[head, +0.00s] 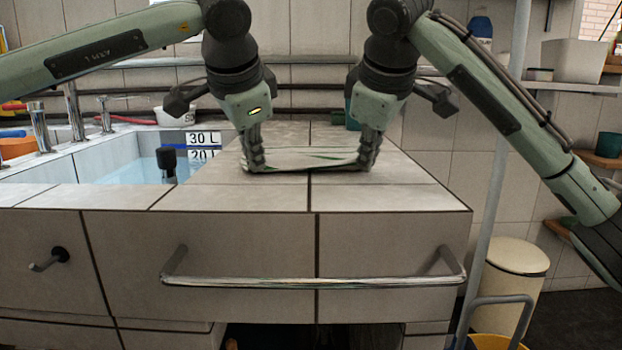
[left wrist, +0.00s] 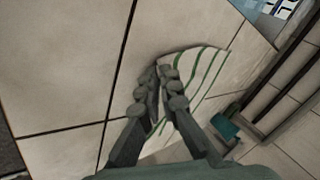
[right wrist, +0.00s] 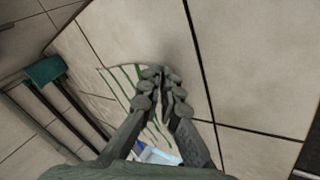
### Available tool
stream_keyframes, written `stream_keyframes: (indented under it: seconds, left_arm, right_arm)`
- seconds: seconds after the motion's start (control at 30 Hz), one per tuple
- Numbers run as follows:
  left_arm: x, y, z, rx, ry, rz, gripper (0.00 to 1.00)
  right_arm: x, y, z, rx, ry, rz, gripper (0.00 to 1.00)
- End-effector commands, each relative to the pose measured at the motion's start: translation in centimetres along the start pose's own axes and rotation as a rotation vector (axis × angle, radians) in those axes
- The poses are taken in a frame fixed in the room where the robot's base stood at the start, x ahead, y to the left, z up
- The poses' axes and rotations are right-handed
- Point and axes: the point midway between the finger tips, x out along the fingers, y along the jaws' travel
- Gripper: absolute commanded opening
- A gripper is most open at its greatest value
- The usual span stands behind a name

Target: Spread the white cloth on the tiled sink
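The white cloth (head: 305,160) with green stripes lies low over the tiled sink top (head: 390,195), stretched between my two grippers. My left gripper (head: 254,168) is at the cloth's left end, pointing down close to the tiles. In the left wrist view its fingers are together on an edge of the cloth (left wrist: 205,75). My right gripper (head: 368,166) is at the cloth's right end, also pointing down. In the right wrist view its fingers are together on the striped cloth (right wrist: 122,82). Part of the cloth is hidden behind the fingers.
A water-filled basin (head: 125,165) with taps (head: 74,112) and a depth sign (head: 203,146) is on the left. A metal towel rail (head: 310,282) runs along the front. A grey pole (head: 500,170) and a cream bin (head: 515,275) stand right. Tiles in front of the cloth are clear.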

Motion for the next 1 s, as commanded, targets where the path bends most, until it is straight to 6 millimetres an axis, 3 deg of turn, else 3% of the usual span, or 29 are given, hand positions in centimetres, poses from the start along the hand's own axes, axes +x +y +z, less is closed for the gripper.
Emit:
stream_keyframes:
  seconds: [0.23,0.53,0.8,1.0]
  left_arm:
    - [0.0,0.0,0.0,0.0,-0.001,0.0,0.0]
    - [0.0,0.0,0.0,0.0,-0.001,0.0,0.37]
    - [-0.3,-0.1,0.0,0.0,0.0,-0.001,0.38]
    - [-3.3,-0.8,-0.5,0.0,0.001,-0.007,0.38]
  right_arm:
    - [0.0,0.0,0.0,0.0,-0.001,0.0,0.0]
    - [0.0,0.0,0.0,-0.001,-0.001,0.0,0.38]
    - [-0.3,0.1,-0.1,-0.001,0.0,0.001,0.38]
    - [-3.2,0.9,-0.5,0.0,0.001,0.006,0.38]
